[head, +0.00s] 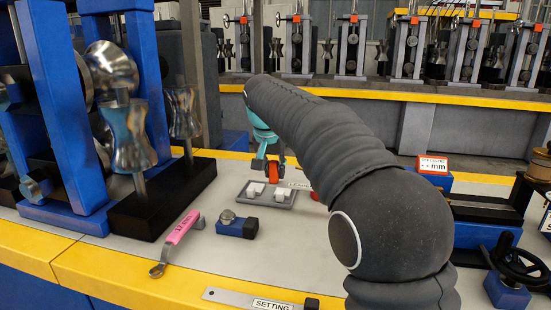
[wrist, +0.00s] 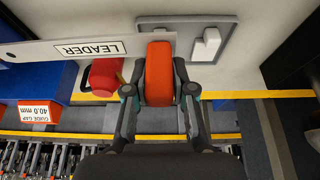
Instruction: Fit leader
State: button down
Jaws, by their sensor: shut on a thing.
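The leader is a pale metal strip (wrist: 40,56) with a white label reading LEADER (wrist: 88,48), upside down in the wrist view. Its right end meets an orange rounded block (wrist: 159,75), apparently its grip. My gripper (wrist: 159,90) is shut on that orange block, with one finger on each side. In the head view my gripper (head: 267,163) points down over the bench, and the orange block (head: 274,173) shows at its tips. The strip and label (head: 298,185) extend right and are partly hidden by my arm. A gap under the leader cannot be judged.
A grey tray (head: 285,206) with white blocks lies just below the leader. A blue roller stand (head: 60,110) rises at left. A pink-handled wrench (head: 180,228), a blue block (head: 232,228) and a SETTING strip (head: 232,297) lie nearer.

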aim_at(297, 184)
jog(key=shift+w, duration=0.2)
jog(key=shift+s, duration=0.2)
jog(key=shift+s+d+b, duration=0.2)
jog(key=shift+d+b, duration=0.05)
jog(key=shift+d, duration=0.7)
jog(key=shift+s+d+b, duration=0.15)
jog(key=shift+d+b, duration=0.1)
jog(key=shift+d, duration=0.65)
jog(key=shift+s+d+b, duration=0.2)
jog(key=shift+d+b, duration=0.05)
jog(key=shift+d, duration=0.85)
jog(key=s+d+b, duration=0.1)
jog(key=s+d, duration=0.2)
jog(key=d, duration=1.2)
jog(key=c, duration=0.9)
grip_release()
dwell(0.8)
